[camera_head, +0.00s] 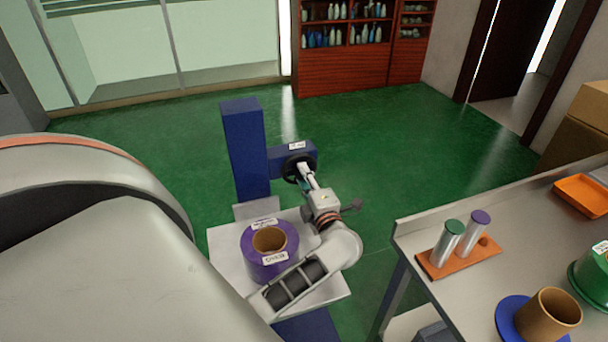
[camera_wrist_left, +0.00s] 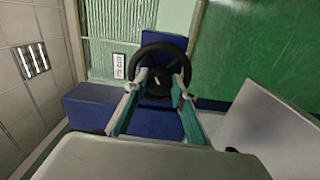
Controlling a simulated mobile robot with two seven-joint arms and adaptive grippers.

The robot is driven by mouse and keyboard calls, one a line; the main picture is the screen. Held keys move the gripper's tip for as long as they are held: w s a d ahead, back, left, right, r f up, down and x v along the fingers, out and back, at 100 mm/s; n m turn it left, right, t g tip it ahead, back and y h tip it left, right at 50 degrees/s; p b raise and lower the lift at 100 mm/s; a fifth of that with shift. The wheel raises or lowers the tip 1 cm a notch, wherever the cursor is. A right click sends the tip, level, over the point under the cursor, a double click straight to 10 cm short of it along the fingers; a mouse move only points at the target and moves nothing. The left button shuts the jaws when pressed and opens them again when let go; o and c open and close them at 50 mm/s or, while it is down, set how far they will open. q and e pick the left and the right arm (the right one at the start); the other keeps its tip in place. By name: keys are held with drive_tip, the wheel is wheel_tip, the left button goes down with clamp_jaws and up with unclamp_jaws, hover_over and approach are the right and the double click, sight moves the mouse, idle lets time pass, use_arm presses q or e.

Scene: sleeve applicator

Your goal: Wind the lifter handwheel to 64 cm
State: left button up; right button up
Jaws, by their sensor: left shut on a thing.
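The blue lifter column (camera_head: 244,150) stands on the green floor, with a blue side arm carrying a black handwheel (camera_head: 297,165). My left gripper (camera_head: 303,170) reaches the handwheel, and its fingers are shut on it. In the left wrist view the handwheel (camera_wrist_left: 163,60) lies between the two fingertips (camera_wrist_left: 160,80), which press on its hub area or rim; which of these I cannot tell. The lifter's pale platform (camera_head: 225,250) carries a purple roll (camera_head: 262,262) with a brown core and white labels. No readable height scale shows. My right gripper is not in view.
A metal table (camera_head: 420,235) stands at the right. It holds an orange rack (camera_head: 452,262) with two capped cylinders, a brown ring on a blue disc (camera_head: 505,318), a green roll (camera_head: 590,275) and an orange tray (camera_head: 582,196). The floor behind the lifter is clear.

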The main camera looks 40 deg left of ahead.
use_arm(q)
drive_tip(key=shift+f, duration=0.15)
drive_tip(key=o, duration=1.1)
drive_tip(key=v, duration=1.2)
